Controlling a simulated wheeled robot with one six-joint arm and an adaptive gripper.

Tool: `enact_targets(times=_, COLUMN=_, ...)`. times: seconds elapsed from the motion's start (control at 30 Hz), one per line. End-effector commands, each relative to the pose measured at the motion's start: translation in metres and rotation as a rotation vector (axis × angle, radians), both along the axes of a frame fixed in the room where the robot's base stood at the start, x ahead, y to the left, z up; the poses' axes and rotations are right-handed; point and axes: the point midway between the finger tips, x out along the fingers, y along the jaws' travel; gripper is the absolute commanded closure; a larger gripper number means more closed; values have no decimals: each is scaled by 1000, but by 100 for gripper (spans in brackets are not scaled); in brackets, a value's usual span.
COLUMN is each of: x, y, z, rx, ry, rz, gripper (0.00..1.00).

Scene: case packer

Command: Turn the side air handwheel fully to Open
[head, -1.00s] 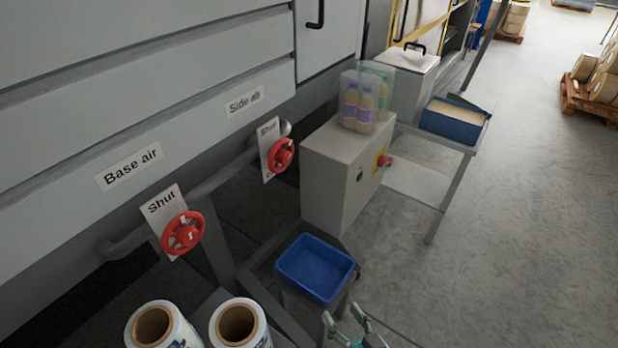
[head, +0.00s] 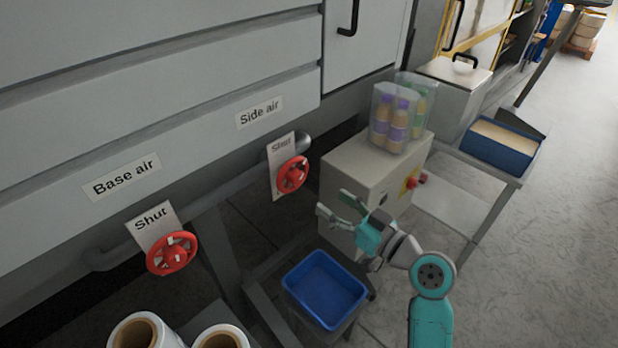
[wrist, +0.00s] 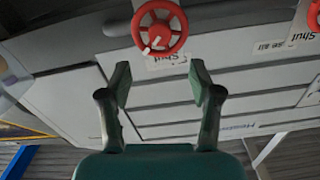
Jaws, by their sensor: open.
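The side air handwheel (head: 292,174) is red and sits on a pipe in front of a sign plate (head: 279,150) under the Side air label (head: 258,112). The plate's top word looks like Shut; its lower part is hidden. My gripper (head: 334,206) is open and empty, to the right of and below this wheel in the head view, apart from it. In the wrist view a red handwheel (wrist: 160,28), which appears to be the side air one, lies beyond and just above the open fingers (wrist: 160,82).
The base air handwheel (head: 171,253), also red, is at the lower left with a Shut plate (head: 152,224). A grey box (head: 350,170) carrying bottles (head: 395,120) stands right behind my gripper. A blue bin (head: 325,290) is below. White rolls (head: 140,332) stand at the bottom left.

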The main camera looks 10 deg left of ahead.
Motion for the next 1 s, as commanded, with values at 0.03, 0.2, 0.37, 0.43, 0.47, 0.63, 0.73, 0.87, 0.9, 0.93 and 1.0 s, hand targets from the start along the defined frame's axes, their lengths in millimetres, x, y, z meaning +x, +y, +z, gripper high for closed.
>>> enact_targets(times=0.03, x=3, y=5, z=0, rx=1, ry=1, rz=2, gripper=36)
enact_targets(times=0.2, x=19, y=26, z=0, rx=0, ry=1, rz=2, gripper=36)
enact_targets(times=0.37, x=37, y=48, z=0, rx=0, ry=0, rz=1, gripper=36)
enact_targets(times=0.43, x=44, y=58, z=0, rx=-1, ry=1, rz=1, gripper=36)
enact_targets(times=0.47, x=46, y=61, z=0, rx=-1, ry=1, rz=0, gripper=36)
enact_targets(times=0.63, x=58, y=75, z=-1, rx=1, ry=2, rz=-1, gripper=36)
enact_targets(times=0.73, x=62, y=79, z=0, rx=0, ry=1, rz=-2, gripper=36)
enact_targets(times=0.87, x=63, y=81, z=-1, rx=0, ry=1, rz=-2, gripper=36)
enact_targets(times=0.9, x=63, y=81, z=-1, rx=0, ry=1, rz=-2, gripper=36)
enact_targets(times=0.93, x=63, y=81, z=-1, rx=0, ry=1, rz=-2, gripper=36)
enact_targets(times=1.0, x=63, y=81, z=-1, rx=0, ry=1, rz=-3, gripper=36)
